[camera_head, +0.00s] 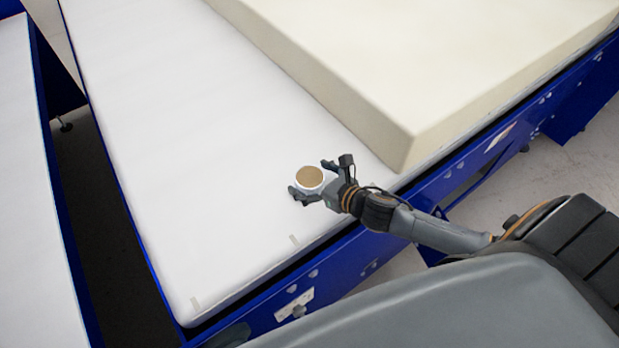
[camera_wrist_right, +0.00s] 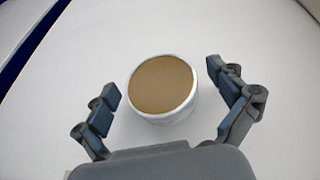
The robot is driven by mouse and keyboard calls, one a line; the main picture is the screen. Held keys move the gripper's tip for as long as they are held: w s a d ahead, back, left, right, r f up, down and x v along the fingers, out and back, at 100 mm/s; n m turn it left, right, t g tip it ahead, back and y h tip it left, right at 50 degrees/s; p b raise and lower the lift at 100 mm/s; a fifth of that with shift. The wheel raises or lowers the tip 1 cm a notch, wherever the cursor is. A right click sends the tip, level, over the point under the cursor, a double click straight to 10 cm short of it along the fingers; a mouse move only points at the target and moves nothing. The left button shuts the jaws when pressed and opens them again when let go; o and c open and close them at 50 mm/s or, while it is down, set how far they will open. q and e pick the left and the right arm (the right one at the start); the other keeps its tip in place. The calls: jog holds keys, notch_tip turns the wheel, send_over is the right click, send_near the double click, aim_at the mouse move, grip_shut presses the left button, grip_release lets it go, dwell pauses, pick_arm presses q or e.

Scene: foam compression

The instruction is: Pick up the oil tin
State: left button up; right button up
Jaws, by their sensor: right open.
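The oil tin is a short, round white tin with a tan top (camera_head: 309,177). It stands upright on the white surface and also shows in the right wrist view (camera_wrist_right: 162,88). My right gripper (camera_head: 310,181) is open, with its two fingers on either side of the tin. In the right wrist view the gripper (camera_wrist_right: 162,93) shows a gap between each finger and the tin, so neither finger appears to touch it. My left gripper is not in view.
The tin stands on a wide white table (camera_head: 190,130) with a blue frame (camera_head: 455,185). A large cream foam block (camera_head: 430,60) lies behind and to the right of the gripper. The white surface left of the tin is clear. Another white surface (camera_head: 25,200) lies beyond a dark gap at left.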

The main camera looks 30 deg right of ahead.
jog(key=shift+c, duration=0.4)
jog(key=c, duration=1.4)
jog(key=shift+c, duration=0.5)
jog(key=shift+r, duration=0.15)
